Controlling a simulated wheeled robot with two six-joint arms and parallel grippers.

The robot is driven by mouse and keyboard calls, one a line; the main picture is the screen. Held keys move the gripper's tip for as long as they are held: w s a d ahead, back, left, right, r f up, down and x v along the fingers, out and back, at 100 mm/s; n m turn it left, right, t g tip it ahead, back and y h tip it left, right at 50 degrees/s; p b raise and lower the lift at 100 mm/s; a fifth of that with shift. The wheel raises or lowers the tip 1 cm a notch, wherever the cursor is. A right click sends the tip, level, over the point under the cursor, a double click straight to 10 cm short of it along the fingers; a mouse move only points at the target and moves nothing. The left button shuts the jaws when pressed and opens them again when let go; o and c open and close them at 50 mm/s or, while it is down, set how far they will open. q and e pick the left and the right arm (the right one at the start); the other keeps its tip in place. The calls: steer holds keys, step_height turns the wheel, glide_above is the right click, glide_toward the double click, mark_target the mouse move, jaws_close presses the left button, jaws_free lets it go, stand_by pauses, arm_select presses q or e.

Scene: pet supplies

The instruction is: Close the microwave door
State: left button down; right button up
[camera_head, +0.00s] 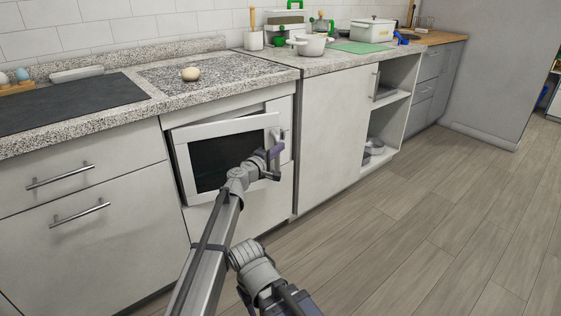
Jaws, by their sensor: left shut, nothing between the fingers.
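The white microwave (286,125) is built into the cabinet below the counter. Its door (181,160), a white frame around a dark window, stands slightly ajar, with its right side out from the body. My left gripper (275,153) is shut and empty at the door's right side, in front of the handle area. It covers part of the door's right edge; whether it touches the door I cannot tell. My right gripper cannot be made out; only a grey arm part of mine shows at the bottom.
The granite counter (130,101) runs above, with a round pale object (190,74) and a dark cooktop (60,102). Drawers with bar handles are left of the microwave, a closed cabinet (333,130) right. Open shelves (397,98) lie further right. The wooden floor (420,220) is clear.

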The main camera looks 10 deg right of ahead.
mark_target(271, 136)
arm_select(q)
steer(key=w, duration=0.8)
steer(key=shift+w+a, duration=0.15)
steer(key=shift+a, duration=0.15)
steer(key=shift+w+a, duration=0.2)
steer(key=shift+w, duration=0.45)
steer(key=shift+s, duration=0.1)
